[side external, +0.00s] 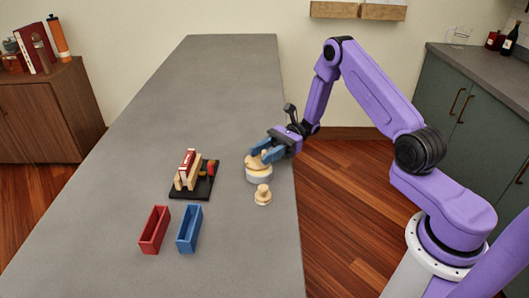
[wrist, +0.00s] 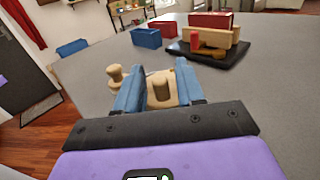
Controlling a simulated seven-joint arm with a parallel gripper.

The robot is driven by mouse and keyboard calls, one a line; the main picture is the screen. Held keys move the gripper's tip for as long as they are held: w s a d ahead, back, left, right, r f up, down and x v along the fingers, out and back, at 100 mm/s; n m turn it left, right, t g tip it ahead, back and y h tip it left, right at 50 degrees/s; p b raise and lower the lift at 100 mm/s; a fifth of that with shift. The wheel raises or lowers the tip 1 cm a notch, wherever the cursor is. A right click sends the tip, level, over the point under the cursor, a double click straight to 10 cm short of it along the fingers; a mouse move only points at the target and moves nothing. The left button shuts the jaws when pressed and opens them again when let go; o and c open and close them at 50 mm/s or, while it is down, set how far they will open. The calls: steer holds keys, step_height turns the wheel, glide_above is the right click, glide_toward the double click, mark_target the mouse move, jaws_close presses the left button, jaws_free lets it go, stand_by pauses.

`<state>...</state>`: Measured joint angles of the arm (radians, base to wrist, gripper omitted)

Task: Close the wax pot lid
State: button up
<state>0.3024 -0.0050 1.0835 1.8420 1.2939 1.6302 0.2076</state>
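The wax pot (side external: 259,176) is a low, pale round pot near the right edge of the grey counter in the side view. Its light wooden lid (side external: 254,162) lies over the top and looks tilted or off-centre; whether it is seated is unclear. My gripper (side external: 265,153) is at the lid from the right, with its blue fingers on either side of the lid's knob. In the wrist view the upright knob (wrist: 161,88) stands between the fingers, with what look like thin gaps beside it. The fingers hide part of the lid and pot.
A wooden stamp (side external: 263,195) stands close in front of the pot. Left of it are a black stand (side external: 206,186) holding wooden blocks and a red piece, a blue box (side external: 189,229) and a red box (side external: 154,230). The far counter is clear.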

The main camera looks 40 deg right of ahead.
mark_target(266, 170)
jaws_close()
steer(key=shift+s+t, duration=0.1)
steer(key=shift+t, duration=0.2)
steer(key=m+t, duration=0.1)
steer(key=t, duration=0.1)
steer(key=s+m+t+h, duration=0.1)
steer(key=m+t, duration=0.1)
steer(key=a+m+t, duration=0.1)
steer(key=t, duration=0.1)
steer(key=shift+s+m+h, duration=0.3)
steer(key=shift+s, duration=0.05)
steer(key=shift+s+a+m+t+h, duration=0.2)
steer(key=shift+m+t+h, duration=0.4)
steer(key=shift+t, duration=0.35)
steer(key=shift+s+a+m+t+h, duration=0.15)
steer(key=shift+a+m+t+h, duration=0.1)
steer(key=shift+m+t+h, duration=0.45)
steer(key=shift+s+a+m+t+h, duration=0.2)
steer(key=shift+m+t+h, duration=0.2)
steer(key=shift+m+t, duration=0.55)
steer(key=shift+t, duration=0.3)
